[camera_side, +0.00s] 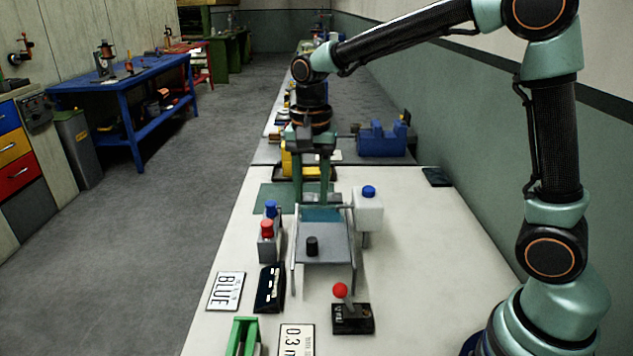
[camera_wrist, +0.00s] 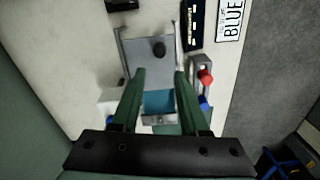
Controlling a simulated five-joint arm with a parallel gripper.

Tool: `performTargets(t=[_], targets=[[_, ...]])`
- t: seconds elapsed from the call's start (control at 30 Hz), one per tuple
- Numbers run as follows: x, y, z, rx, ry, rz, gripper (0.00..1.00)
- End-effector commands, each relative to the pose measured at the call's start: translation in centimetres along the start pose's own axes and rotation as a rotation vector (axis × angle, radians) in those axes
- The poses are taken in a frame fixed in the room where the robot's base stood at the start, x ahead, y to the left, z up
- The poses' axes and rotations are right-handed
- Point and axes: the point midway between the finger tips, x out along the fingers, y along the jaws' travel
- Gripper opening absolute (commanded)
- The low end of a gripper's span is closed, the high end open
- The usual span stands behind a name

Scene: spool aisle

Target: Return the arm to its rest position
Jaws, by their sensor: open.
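My gripper (camera_side: 312,178) hangs down over the far end of a grey tray-like fixture (camera_side: 322,252) on the white table. Its two green fingers are apart with nothing held between them. In the wrist view my gripper (camera_wrist: 160,82) also shows open, with the fingers on either side of the fixture's lower part. A black knob-like piece (camera_side: 312,246) stands on the grey plate, clear of the fingers; it also shows in the wrist view (camera_wrist: 158,49). A teal patch (camera_wrist: 159,101) lies at the fixture's end. The rest position is not marked in either view.
A white box with a blue button (camera_side: 368,205) stands right of the fixture. A stand with red and blue knobs (camera_side: 268,245) is on its left. A red-ball lever (camera_side: 351,312) and a green bracket (camera_side: 243,337) are nearer. The table's right side is largely clear.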

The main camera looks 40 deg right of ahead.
Motion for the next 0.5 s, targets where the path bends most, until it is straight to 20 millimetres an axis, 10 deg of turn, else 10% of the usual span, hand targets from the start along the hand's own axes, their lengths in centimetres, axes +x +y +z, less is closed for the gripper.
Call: performTargets(t=[0.5], targets=[[-1.03,0.42,0.05,-0.027,0.008,-0.014,0.44]])
